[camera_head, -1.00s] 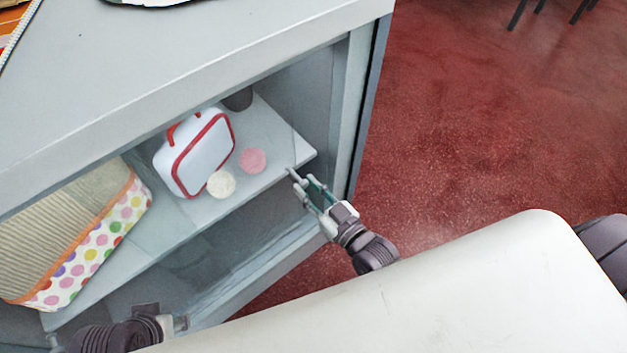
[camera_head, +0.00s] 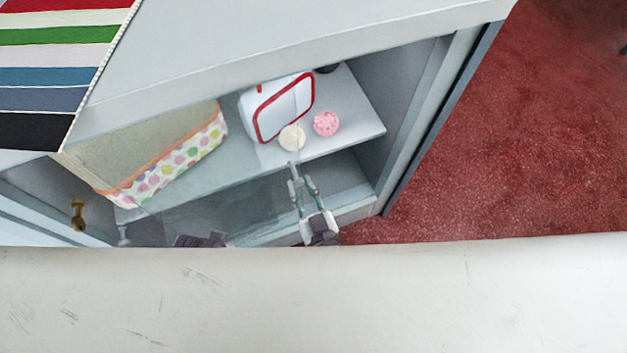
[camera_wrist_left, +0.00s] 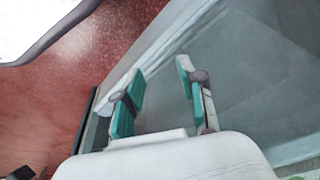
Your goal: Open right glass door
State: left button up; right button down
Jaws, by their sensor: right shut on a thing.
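The right glass door (camera_head: 230,208) is a clear pane across the front of a grey cabinet. Its right edge seems to stand left of the cabinet's right side post, leaving the right part of the opening uncovered. My right gripper (camera_head: 294,172) is shut on the door's small handle, in front of the shelf edge; the fingers hide most of the handle. My left gripper (camera_wrist_left: 160,80) is open in the left wrist view, with its teal-padded fingers apart and nothing visible between them. In the head view only a dark part of the left arm shows low, near the pane.
On the shelf (camera_head: 352,133) stand a white case with red trim (camera_head: 283,105), a cream disc (camera_head: 292,138), a pink disc (camera_head: 326,123) and a dotted basket (camera_head: 170,160). A brass knob (camera_head: 77,214) is at left. Red floor (camera_head: 510,150) at right is free.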

dwell(0.3)
jog(key=c, duration=0.9)
grip_release()
jog(key=shift+c, duration=0.2)
jog(key=shift+s, duration=0.1)
jog(key=v, duration=1.2)
